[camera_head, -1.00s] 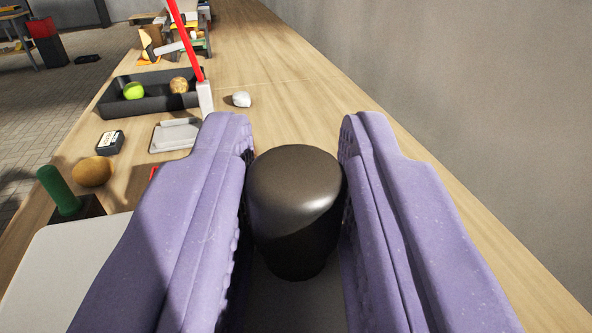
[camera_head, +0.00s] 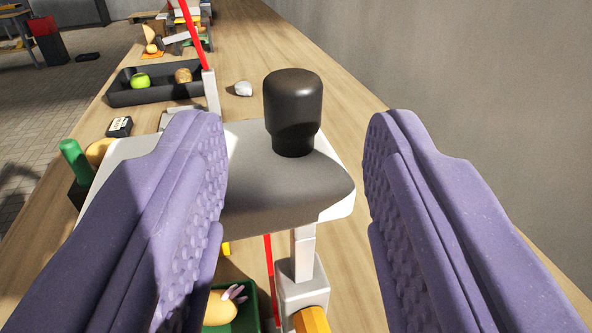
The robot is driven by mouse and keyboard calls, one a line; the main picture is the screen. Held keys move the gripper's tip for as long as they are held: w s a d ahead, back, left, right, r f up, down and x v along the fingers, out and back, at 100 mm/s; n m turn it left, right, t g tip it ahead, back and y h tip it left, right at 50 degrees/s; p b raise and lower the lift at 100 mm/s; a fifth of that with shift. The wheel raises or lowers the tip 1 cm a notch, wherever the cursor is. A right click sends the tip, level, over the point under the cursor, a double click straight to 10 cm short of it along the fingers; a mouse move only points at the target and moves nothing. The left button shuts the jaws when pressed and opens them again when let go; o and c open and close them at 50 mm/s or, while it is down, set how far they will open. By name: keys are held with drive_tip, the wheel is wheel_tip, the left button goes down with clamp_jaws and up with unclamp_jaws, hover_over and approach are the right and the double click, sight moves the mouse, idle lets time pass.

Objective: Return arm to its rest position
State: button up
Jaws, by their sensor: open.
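My gripper (camera_head: 296,125) has its two purple padded fingers wide apart, one on each side of the picture. Nothing is between the pads. A black rounded knob (camera_head: 292,105) stands upright on a white plate (camera_head: 130,165), beyond the fingers and apart from them. The plate's left part is partly hidden by the left finger. A pale upright post (camera_head: 303,250) shows under the plate's front edge.
A green tray (camera_head: 248,312) with a sprouting potato (camera_head: 220,308) lies below. A brown potato (camera_head: 98,152) sits behind a green handle (camera_head: 75,160). A black tray (camera_head: 120,98) holds a green ball (camera_head: 140,80). A grey wall (camera_head: 480,100) stands right.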

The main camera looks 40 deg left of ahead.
drive_tip(key=v, duration=0.2)
drive_tip(key=shift+s+d, duration=0.2)
drive_tip(key=shift+s, duration=0.05)
